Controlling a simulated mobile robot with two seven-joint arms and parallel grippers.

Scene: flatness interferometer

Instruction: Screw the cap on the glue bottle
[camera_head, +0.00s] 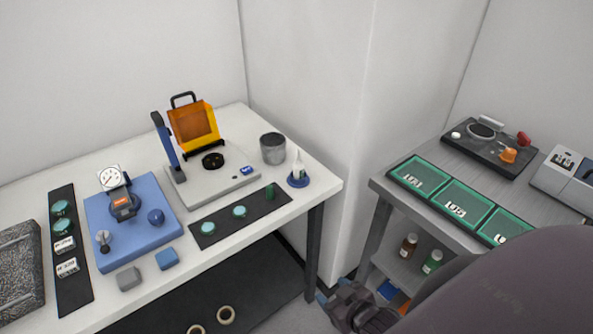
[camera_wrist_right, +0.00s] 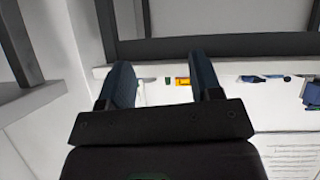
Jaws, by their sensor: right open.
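A small white glue bottle (camera_head: 298,168) with a pointed tip stands upright in a round blue base (camera_head: 298,181) at the right end of the white table. A small green cylinder (camera_head: 270,191) stands beside it on the dark mat; I cannot tell whether it is the cap. My right gripper (camera_head: 333,294) is low, beyond the table's right end and well apart from the bottle. In the right wrist view, its two fingers (camera_wrist_right: 163,84) are spread with nothing between them. My left gripper is out of view.
A grey metal cup (camera_head: 272,148) stands behind the bottle. The instrument with an orange shield (camera_head: 194,122) and the blue gauge plate (camera_head: 145,243) are further left. A grey side table (camera_head: 380,187) with green trays (camera_head: 465,203) stands right, with small bottles on its lower shelf. A gap separates the tables.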

